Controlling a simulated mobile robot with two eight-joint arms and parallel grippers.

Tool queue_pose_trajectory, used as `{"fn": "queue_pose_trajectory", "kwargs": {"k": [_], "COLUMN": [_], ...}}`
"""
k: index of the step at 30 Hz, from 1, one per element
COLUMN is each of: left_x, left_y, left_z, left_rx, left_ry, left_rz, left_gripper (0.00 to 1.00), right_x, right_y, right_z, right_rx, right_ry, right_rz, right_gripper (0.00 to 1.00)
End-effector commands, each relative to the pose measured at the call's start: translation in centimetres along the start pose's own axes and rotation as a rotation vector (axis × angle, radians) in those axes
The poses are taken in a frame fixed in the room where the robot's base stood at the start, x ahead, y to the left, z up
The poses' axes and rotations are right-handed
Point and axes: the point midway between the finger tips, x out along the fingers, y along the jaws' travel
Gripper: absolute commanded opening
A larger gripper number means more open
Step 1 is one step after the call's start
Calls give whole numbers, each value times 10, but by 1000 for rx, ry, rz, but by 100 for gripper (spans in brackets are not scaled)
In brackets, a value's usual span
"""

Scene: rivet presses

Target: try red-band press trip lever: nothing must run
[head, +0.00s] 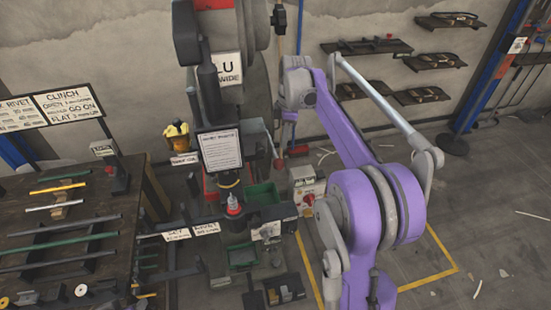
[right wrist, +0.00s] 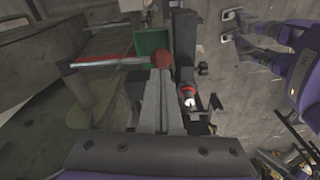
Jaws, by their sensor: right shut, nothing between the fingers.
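The press (head: 220,110) stands in the middle of the head view, with a notice plate on its front and a red-topped tool (head: 232,202) below. Red shows near its top, but I cannot tell whether this is the red band. In the head view this gripper is small and hard to make out. My left gripper is not in view.
A green bin (right wrist: 153,40) lies just beyond the fingertips in the right wrist view. A dark bench (head: 70,225) with rods is at the left. A white box (head: 306,184) with a red knob stands right of the press. Grey floor is open at the right.

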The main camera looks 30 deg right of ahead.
Motion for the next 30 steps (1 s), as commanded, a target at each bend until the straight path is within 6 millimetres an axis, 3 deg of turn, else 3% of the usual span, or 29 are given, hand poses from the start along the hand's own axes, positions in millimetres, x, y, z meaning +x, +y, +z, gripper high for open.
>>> {"fn": "queue_pose_trajectory", "kwargs": {"k": [14,30], "left_x": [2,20], "left_y": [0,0], "left_z": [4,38], "left_rx": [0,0], "left_ry": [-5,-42], "left_rz": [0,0], "left_gripper": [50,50], "right_x": [9,70], "right_y": [-1,-2], "right_z": [0,1], "right_rx": [1,2], "right_ry": [-1,-2], "right_rz": [-1,-2], "right_gripper": [0,0]}}
